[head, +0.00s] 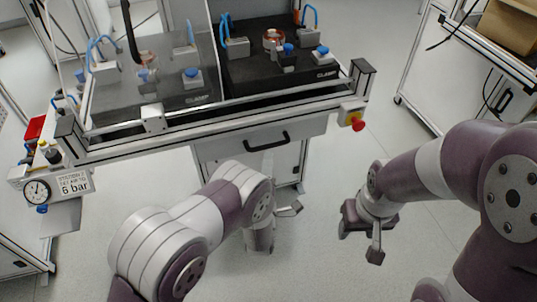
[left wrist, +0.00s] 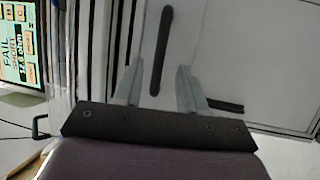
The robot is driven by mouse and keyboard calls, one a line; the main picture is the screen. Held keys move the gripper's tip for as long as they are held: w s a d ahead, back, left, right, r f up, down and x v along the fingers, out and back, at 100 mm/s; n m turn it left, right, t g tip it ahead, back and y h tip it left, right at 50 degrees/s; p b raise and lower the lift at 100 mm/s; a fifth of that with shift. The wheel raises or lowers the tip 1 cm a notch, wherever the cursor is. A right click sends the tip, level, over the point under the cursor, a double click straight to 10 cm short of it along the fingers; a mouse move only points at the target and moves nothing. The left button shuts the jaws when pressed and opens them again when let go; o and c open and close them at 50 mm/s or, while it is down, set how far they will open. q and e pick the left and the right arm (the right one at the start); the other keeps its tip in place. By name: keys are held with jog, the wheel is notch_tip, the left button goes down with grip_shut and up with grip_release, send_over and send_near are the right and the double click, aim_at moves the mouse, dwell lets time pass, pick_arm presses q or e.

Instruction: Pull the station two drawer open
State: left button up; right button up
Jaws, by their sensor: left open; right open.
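The drawer front (head: 310,127) is a pale panel under the right half of the test bench, with a black bar handle (head: 265,141). It looks shut. My left gripper (head: 290,209) is open and empty, low in front of the cabinet, below the handle in the head view; my arm partly hides it. In the left wrist view, a dark bar handle (left wrist: 161,50) appears between and beyond the open fingers (left wrist: 158,75), with no contact visible. My right gripper (head: 362,235) is open and empty over the floor to the right, apart from the bench.
A red emergency stop button (head: 355,122) sits at the bench's right corner. A clear cover (head: 150,75) stands over the left nest. A gauge (head: 37,192) hangs at the left. A second dark bar (left wrist: 225,105) and a FAIL screen (left wrist: 22,45) show in the wrist view.

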pick_arm(q)
jog(key=x, duration=0.4)
jog(key=shift+w, duration=0.15)
grip_shut()
